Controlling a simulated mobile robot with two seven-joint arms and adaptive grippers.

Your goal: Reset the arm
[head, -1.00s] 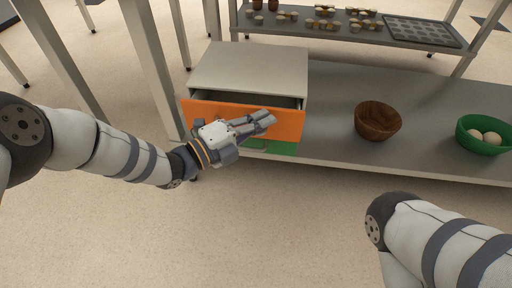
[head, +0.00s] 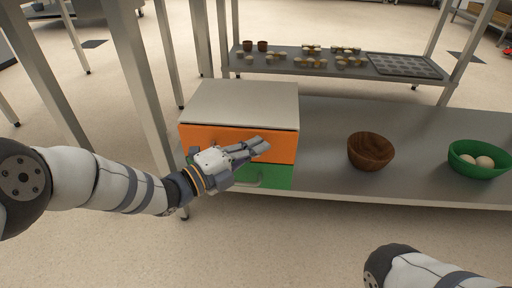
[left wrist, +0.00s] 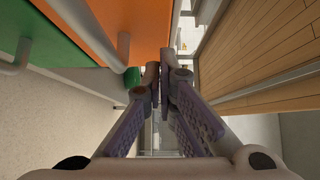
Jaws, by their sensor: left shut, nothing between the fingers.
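My left gripper (head: 262,145) is shut and empty in front of the small drawer unit's orange drawer (head: 283,146) in the head view. Its fingers point to the right, across the drawer front. The orange drawer looks closed; part of its front is hidden behind the gripper. In the left wrist view the shut fingers (left wrist: 162,80) are in the middle, with the orange front (left wrist: 120,25) at upper left. My right arm shows at the lower right of the head view, but its gripper is out of the frame.
The green drawer (head: 277,177) with a handle is below the orange one. The unit stands on a metal shelf (head: 325,180). A wooden bowl (head: 371,152) and a green bowl (head: 480,160) with pale round items are to its right. A muffin tin (head: 404,66) lies on the shelf behind.

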